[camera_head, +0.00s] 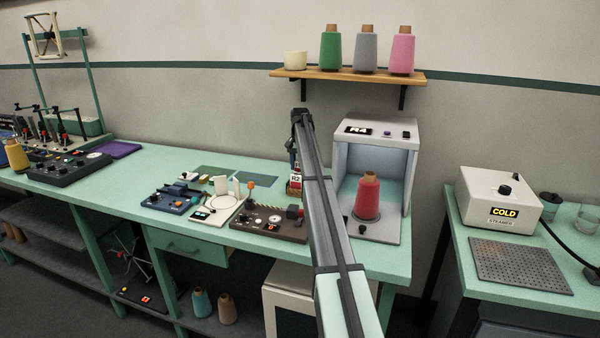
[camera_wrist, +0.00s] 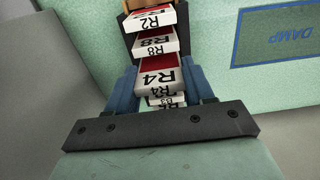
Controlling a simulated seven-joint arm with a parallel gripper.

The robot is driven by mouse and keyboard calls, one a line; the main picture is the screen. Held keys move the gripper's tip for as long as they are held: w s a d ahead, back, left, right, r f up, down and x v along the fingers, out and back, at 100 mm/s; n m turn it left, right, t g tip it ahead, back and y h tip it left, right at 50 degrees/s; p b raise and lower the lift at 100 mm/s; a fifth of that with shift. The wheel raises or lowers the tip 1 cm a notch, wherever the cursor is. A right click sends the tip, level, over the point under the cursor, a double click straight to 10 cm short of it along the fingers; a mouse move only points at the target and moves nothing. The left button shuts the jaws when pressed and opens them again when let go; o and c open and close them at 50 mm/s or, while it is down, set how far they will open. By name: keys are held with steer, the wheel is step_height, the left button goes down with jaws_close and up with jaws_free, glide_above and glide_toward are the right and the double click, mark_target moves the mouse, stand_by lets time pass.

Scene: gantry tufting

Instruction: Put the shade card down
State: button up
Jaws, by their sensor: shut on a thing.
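The R4 shade card (camera_wrist: 158,75), white with a red patch, is between the blue fingers of my gripper (camera_wrist: 160,84) in the wrist view. My gripper is shut on it. Cards marked R2 (camera_wrist: 152,18) and R8 (camera_wrist: 155,42) stand just beyond it in a wooden holder (camera_wrist: 184,36). More card edges show below R4, partly hidden. I cannot tell whether the R4 card touches the holder. In the head view my gripper (camera_head: 292,150) is mostly hidden behind my arm, above a red and white card (camera_head: 294,181) on the bench.
A light booth (camera_head: 378,128) reading R4 holds a red cone (camera_head: 367,197) right of my arm. A brown control panel (camera_head: 268,222) and a white balance (camera_head: 214,208) stand to the left. A marked DAMP area (camera_wrist: 275,38) lies beside the holder. A shelf (camera_head: 345,74) with cones hangs above.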

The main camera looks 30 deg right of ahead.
step_height(320, 180, up, 5)
steer(key=shift+f, duration=0.1)
steer(key=shift+n, duration=0.3)
steer(key=s+a, duration=0.1)
steer(key=s+a+r, duration=0.1)
steer(key=a, duration=0.3)
steer(key=shift+s+r, duration=0.25)
steer(key=shift+s, duration=0.15)
steer(key=s+a+f+n, duration=0.3)
steer(key=s+a+n, duration=0.1)
steer(key=s+a, duration=2.25)
steer(key=d+r+m, duration=0.2)
steer(key=d, duration=1.4)
steer(key=d+r+m, duration=0.2)
steer(key=d+m, duration=0.1)
steer(key=d, duration=1.3)
steer(key=shift+w+f, duration=0.15)
steer(key=shift+f, duration=2.35)
steer(key=shift+w+f, duration=0.1)
steer(key=shift+f, duration=2.35)
steer(key=shift+f, duration=0.2)
